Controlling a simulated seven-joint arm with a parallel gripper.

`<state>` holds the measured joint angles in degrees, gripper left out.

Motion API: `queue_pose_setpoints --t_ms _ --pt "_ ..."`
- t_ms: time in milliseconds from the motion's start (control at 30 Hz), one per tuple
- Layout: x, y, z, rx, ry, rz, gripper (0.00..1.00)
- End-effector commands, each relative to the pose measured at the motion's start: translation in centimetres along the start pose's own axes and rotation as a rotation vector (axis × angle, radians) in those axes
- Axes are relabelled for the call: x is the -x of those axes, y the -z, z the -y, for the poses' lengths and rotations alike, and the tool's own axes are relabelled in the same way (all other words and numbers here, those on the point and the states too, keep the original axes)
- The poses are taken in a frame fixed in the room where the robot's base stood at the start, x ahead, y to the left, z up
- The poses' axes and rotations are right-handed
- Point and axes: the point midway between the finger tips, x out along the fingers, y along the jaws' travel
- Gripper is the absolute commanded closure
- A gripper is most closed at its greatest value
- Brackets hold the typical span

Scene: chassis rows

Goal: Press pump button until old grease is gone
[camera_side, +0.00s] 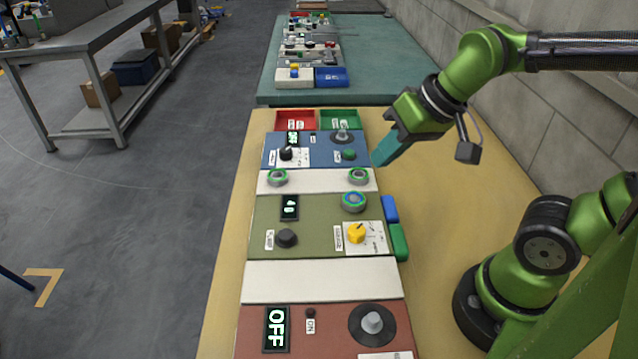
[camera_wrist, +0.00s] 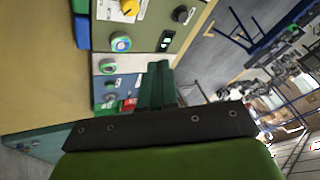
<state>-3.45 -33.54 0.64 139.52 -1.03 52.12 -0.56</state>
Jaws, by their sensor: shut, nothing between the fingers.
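My gripper (camera_side: 380,158) is shut and empty, its teal fingers pointing down just right of the blue panel (camera_side: 320,143). The closed fingers also show in the wrist view (camera_wrist: 158,86). The blue panel has a green button (camera_side: 348,155), a grey round part (camera_side: 342,135), a black knob (camera_side: 286,153) and a small lit display (camera_side: 293,139). The fingertips are apart from the green button, to its right. Most labels are too small to read, so I cannot tell which control is the pump button. No grease is clearly visible.
Green-ringed parts (camera_side: 277,177) sit on a white strip. The olive panel (camera_side: 318,220) holds a yellow knob (camera_side: 357,233) and blue-ringed button (camera_side: 353,201). The red-brown panel's display (camera_side: 276,330) reads OFF. Red (camera_side: 296,112) and green (camera_side: 340,112) trays stand behind; blocks (camera_side: 398,242) lie right.

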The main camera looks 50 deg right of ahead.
Motion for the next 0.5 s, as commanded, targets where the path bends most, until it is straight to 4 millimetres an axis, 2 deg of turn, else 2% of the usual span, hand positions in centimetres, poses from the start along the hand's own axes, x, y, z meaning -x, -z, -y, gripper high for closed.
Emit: queue_pose_setpoints --t_ms 167,500 --pt "-2.8 1.9 2.7 0.32 -0.03 0.146 1.0" --pt "-8.3 4.3 7.5 1.188 0.042 0.398 1.0"
